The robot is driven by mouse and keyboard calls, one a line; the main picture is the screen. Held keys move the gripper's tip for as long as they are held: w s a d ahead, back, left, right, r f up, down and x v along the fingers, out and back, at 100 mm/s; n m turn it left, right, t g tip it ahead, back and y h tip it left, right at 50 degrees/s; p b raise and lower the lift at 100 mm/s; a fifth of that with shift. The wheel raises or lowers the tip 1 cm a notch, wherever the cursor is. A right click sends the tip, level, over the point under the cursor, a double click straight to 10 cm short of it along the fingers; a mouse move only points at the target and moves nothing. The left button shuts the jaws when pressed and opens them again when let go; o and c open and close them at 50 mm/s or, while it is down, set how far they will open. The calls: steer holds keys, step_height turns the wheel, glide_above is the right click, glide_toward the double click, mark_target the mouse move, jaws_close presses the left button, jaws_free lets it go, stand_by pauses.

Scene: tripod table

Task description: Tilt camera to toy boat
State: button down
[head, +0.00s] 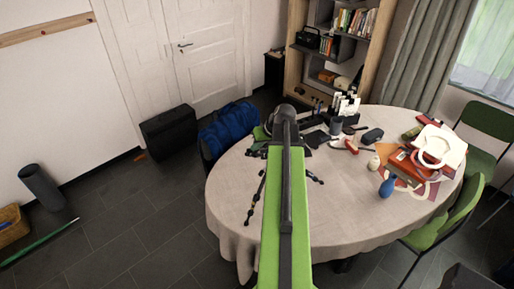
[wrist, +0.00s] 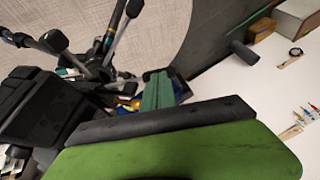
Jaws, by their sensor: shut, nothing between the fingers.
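My green arm reaches out over the round table (head: 235,215), its dark gripper end (head: 284,122) above the table's far left part. My gripper is shut and empty. Black tripod legs (head: 256,197) spread on the cloth on both sides of my arm, which hides the middle of the tripod. In the wrist view, knobbed legs (wrist: 122,25) show at upper left. A black boxy body (wrist: 38,105) beside them may be the camera; I cannot tell its tilt or whether I touch it. I cannot make out a toy boat for certain.
Bottles (head: 345,104), a blue vase (head: 387,187) and a red box (head: 408,165) stand on the table's right half. Green chairs (head: 447,218) are at the right. A blue bag (head: 228,127) and a black case (head: 169,132) are behind left. The front cloth is clear.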

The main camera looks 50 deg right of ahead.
steer(key=shift+w+a+f+b, duration=0.2)
steer(key=shift+w+f+b, duration=0.1)
steer(key=shift+f+b, duration=0.3)
steer(key=shift+r, duration=0.15)
